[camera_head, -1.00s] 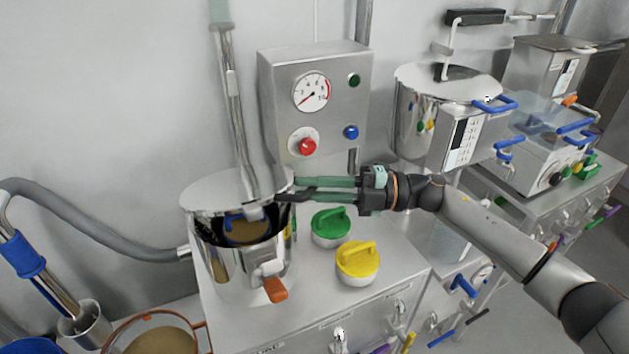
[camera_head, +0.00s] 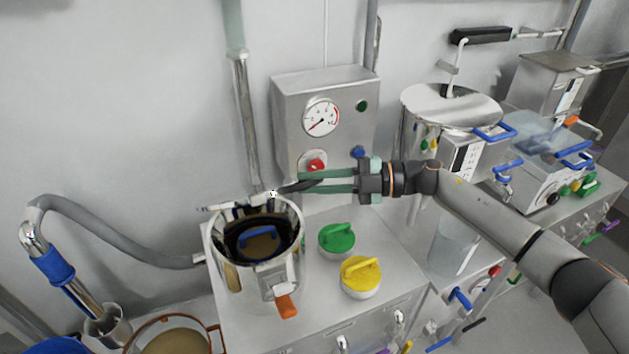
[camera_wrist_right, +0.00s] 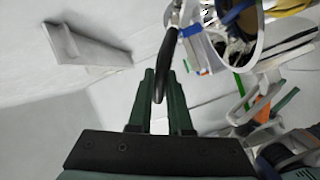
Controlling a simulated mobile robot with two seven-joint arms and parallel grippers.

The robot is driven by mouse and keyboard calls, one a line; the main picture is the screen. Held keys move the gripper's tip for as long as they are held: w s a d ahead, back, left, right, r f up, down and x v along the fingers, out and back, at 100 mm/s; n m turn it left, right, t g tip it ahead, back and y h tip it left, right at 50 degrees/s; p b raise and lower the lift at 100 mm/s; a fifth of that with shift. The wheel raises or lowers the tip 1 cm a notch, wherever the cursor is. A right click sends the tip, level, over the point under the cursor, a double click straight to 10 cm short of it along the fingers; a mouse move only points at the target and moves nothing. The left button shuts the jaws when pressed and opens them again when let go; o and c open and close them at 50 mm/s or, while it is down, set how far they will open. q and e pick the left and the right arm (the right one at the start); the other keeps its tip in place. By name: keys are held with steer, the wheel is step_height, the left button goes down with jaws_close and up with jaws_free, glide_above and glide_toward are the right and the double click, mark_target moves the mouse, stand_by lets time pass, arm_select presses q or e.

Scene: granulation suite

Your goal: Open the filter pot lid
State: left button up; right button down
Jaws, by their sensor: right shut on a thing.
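The filter pot (camera_head: 225,262) is a shiny steel pot on the steel cabinet at left, with an orange-tipped latch at its front. Its mouth is open, and a tan content and a blue handle show inside. The lid (camera_head: 240,204) stands up at the pot's back rim, seen nearly edge-on. My right gripper (camera_head: 305,184) is shut on the lid's black handle (camera_head: 288,188), behind and right of the mouth. In the right wrist view the curved black handle (camera_wrist_right: 165,62) passes between the green fingers. My left gripper is out of view.
A green-topped cap (camera_head: 337,240) and a yellow-topped cap (camera_head: 361,277) sit right of the pot. A control box with a gauge (camera_head: 290,100) stands behind, close to my gripper. A vertical pipe (camera_head: 246,125) rises behind the pot. A grey hose (camera_head: 120,245) lies at left.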

steer(key=c, duration=0.8)
jaws_free()
steer(key=shift+c, duration=0.2)
steer(key=s+d+b, duration=0.1)
steer(key=d+b, duration=0.2)
steer(key=d, duration=0.9)
steer(key=shift+s+d+r, duration=0.2)
steer(key=shift+d+r, duration=0.05)
steer(key=shift+r, duration=0.2)
steer(key=shift+c, duration=0.3)
